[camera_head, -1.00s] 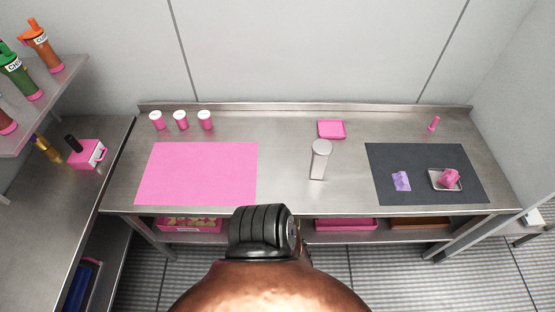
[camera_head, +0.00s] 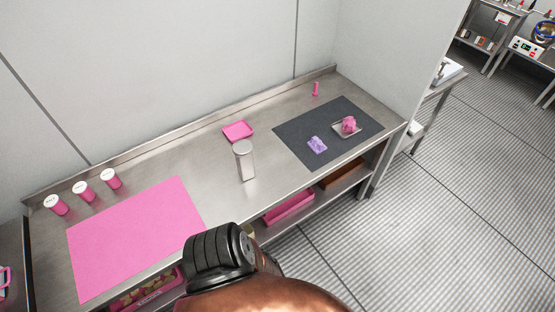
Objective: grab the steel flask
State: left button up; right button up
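The steel flask (camera_head: 245,161) stands upright on the steel table, between the pink mat and the dark mat. Neither of my grippers is in the head view. A black and copper-coloured part of my own body fills the bottom middle of the view, in front of the table's front edge and apart from the flask.
A pink mat (camera_head: 135,238) lies left, with three pink shakers (camera_head: 84,191) behind it. A pink tray (camera_head: 238,131) is behind the flask. The dark mat (camera_head: 297,147) bears a purple packet (camera_head: 317,145) and a small tray with a pink item (camera_head: 349,125). Bins sit below.

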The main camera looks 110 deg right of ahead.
aim_at(242, 149)
jog(key=z, duration=2.15)
